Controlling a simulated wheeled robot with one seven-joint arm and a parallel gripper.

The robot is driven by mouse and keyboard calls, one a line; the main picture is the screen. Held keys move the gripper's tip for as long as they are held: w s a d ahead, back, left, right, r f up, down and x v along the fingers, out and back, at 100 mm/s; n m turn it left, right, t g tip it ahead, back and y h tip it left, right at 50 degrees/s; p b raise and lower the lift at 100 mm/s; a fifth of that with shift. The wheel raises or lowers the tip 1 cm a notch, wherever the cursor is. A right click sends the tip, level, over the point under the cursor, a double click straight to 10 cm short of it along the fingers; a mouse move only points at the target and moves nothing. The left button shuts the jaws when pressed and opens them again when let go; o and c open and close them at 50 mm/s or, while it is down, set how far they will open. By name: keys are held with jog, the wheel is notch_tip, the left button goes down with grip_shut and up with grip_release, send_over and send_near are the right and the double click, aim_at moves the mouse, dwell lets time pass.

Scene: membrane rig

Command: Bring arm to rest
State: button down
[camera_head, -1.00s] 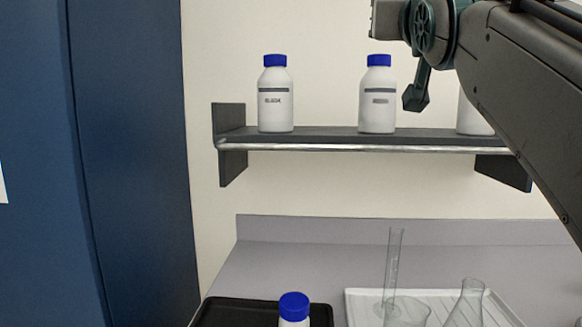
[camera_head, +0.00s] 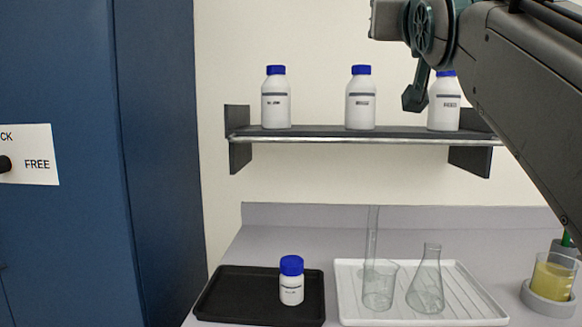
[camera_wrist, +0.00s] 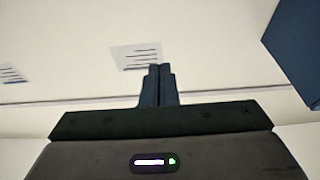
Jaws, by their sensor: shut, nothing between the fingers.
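My arm (camera_head: 530,95) comes in from the right edge of the head view, raised and folded in front of the shelf's right end. My gripper (camera_wrist: 158,70) shows in the wrist view with its two fingers together, shut and empty. Beyond its tips are a pale surface and a blurred white sheet with print (camera_wrist: 137,56). In the head view a dark hooked part of my arm hangs just left of the rightmost shelf bottle and partly overlaps it.
A wall shelf (camera_head: 350,142) holds three white blue-capped bottles (camera_head: 360,100). Below, a black tray (camera_head: 235,295) holds a small bottle (camera_head: 291,282); a white tray (camera_head: 470,300) holds clear glassware (camera_head: 427,285). A yellow-filled beaker (camera_head: 552,276) stands right. A blue cabinet (camera_head: 70,100) stands left.

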notch_tip(320, 180, down, 21)
jog(key=w+g+p, duration=0.3)
jog(key=g+p, duration=0.5)
jog(key=s+f+g+y+p, duration=0.1)
jog(key=s+f+g+p, duration=0.2)
jog(key=s+f, duration=0.6)
jog(key=s+f+g+p, duration=0.4)
jog(key=s+f+g, duration=0.3)
jog(key=f, duration=0.8)
jog(key=shift+s+a+n+g+y, duration=0.3)
jog(key=shift+s+a+y, duration=0.15)
jog(key=shift+s, duration=0.55)
